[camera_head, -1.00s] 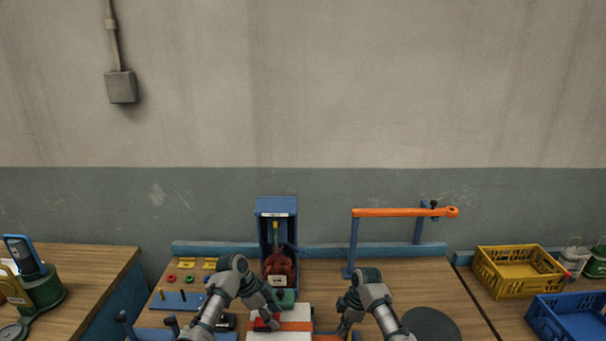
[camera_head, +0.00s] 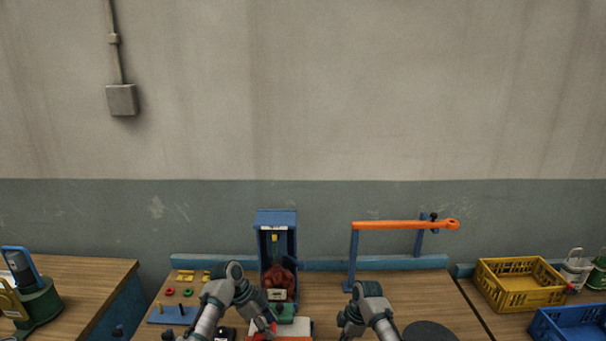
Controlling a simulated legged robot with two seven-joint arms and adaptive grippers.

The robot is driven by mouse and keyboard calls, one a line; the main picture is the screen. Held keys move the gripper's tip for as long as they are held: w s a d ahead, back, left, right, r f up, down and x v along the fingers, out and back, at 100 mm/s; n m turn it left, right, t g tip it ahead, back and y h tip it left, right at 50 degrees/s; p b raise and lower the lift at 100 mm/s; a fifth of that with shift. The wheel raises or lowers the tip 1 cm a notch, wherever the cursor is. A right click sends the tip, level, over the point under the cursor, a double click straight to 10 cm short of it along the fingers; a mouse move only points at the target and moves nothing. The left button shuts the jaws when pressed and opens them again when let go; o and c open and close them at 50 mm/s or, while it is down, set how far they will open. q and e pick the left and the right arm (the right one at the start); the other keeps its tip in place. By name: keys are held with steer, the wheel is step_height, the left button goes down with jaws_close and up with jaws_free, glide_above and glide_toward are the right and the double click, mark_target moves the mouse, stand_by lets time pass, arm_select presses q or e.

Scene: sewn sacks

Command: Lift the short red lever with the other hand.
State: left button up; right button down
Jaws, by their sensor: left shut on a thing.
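My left gripper (camera_head: 267,322) reaches down in front of the blue upright holder, over a white and orange block (camera_head: 294,328). It is shut on a small red piece (camera_head: 261,334) at its fingertips, partly hidden by the gripper and cut by the bottom edge. I cannot tell whether this piece is the short red lever. A brown-red sack (camera_head: 279,277) with a pale label stands in the blue holder (camera_head: 276,218). My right gripper (camera_head: 344,327) is right of the block, apart from it. Its fingers are too small and cut off to read.
An orange bar (camera_head: 400,225) on blue posts stands at the back right. A blue board with pegs (camera_head: 172,315) and small rings lie at left. A dark round disc (camera_head: 430,332) is at front right. Yellow (camera_head: 520,284) and blue (camera_head: 570,325) crates stand on the right table.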

arm_select(q)
steer(key=shift+w+a+r, duration=0.2)
steer(key=shift+a+r, duration=0.2)
steer(key=shift+r, duration=0.15)
steer(key=shift+s, duration=0.1)
jaws_close()
steer(key=shift+a+f, duration=0.1)
steer(key=shift+f, duration=0.1)
steer(key=shift+a+r, duration=0.35)
steer(key=shift+a, duration=0.15)
steer(key=shift+a+r, duration=0.25)
steer(key=shift+a, duration=0.4)
steer(key=shift+a, duration=0.2)
steer(key=shift+a+r, duration=0.1)
steer(key=shift+a, duration=0.5)
